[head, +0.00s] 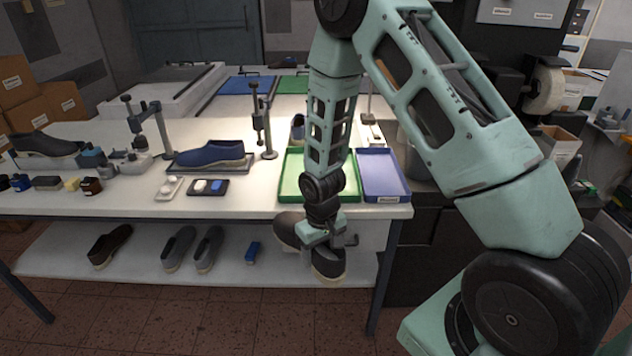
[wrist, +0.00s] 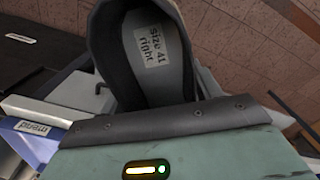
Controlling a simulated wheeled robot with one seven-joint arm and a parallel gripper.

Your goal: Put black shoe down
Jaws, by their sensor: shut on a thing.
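My gripper (head: 325,240) hangs in front of the table's front edge, below the tabletop, and is shut on a black shoe (head: 328,266) with a pale sole. The wrist view shows the shoe's opening and dark upper (wrist: 110,40) close up, with an insole label reading "Size 41 right". The jaw tips are hidden there behind the gripper's own body. Another dark shoe (head: 287,228) with a pale sole shows just left of and behind my gripper; I cannot tell what it rests on.
A green tray (head: 292,190) and a blue tray (head: 383,197) lie at the table's right end. A blue shoe (head: 212,153) stands on a board. The lower shelf (head: 215,283) holds a brown shoe (head: 110,244), grey shoes (head: 179,248) and a blue block (head: 253,252), with bare room between.

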